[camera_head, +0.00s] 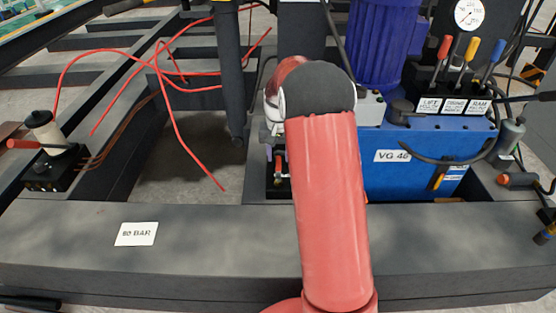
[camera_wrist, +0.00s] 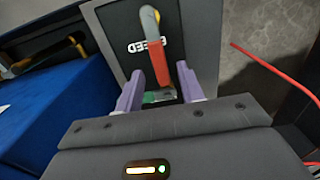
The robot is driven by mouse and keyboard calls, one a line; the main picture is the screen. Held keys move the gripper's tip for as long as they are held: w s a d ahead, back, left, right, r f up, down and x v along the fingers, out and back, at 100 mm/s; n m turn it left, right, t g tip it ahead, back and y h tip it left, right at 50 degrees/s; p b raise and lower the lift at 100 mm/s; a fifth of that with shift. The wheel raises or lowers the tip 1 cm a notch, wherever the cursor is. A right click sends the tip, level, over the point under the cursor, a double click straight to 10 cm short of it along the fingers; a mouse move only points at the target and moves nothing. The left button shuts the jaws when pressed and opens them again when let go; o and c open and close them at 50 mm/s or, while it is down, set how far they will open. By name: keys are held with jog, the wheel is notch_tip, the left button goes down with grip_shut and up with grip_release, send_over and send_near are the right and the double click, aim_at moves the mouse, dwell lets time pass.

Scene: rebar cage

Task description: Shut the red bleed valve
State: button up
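In the wrist view, the red lever (camera_wrist: 160,60) of the bleed valve has a pale, yellowish bent end at the top. A green and metallic part (camera_wrist: 158,97) shows between the fingers. In the head view my own red arm hides the gripper and most of the valve area.
A blue power unit (camera_head: 385,180) with red, yellow and blue levers stands right of my arm. A blue motor (camera_head: 385,45) rises behind it. Loose red hoses (camera_head: 180,130) hang at the left. A dark frame beam (camera_head: 190,240) with an 80 BAR card (camera_head: 136,234) runs across the front.

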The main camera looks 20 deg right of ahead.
jog(key=shift+f, duration=1.1)
jog(key=shift+c, duration=0.2)
grip_shut()
